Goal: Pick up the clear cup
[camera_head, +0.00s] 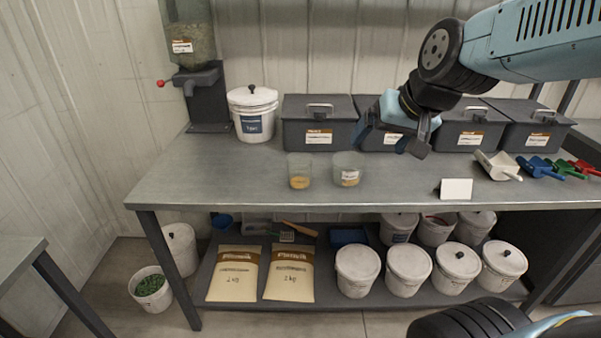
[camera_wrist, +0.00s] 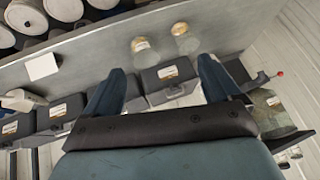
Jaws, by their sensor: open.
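Two clear cups stand upright side by side near the front of the grey worktop. The left clear cup (camera_head: 299,171) has a yellowish-brown layer low inside; the right clear cup (camera_head: 348,169) has a pale label and some brownish content. In the wrist view, which looks turned around, the labelled cup (camera_wrist: 140,48) is on the left and the other cup (camera_wrist: 180,31) on the right, both beyond the fingertips. My gripper (camera_head: 390,131) is open and empty, above the worktop to the right of the cups. Its two fingers spread wide in the wrist view (camera_wrist: 161,66).
Dark lidded bins (camera_head: 319,122) line the back of the worktop (camera_head: 230,180), beside a white bucket (camera_head: 252,112) and a hopper dispenser (camera_head: 190,40). A white card (camera_head: 456,189) and coloured scoops (camera_head: 535,168) are at the right. The worktop left of the cups is clear.

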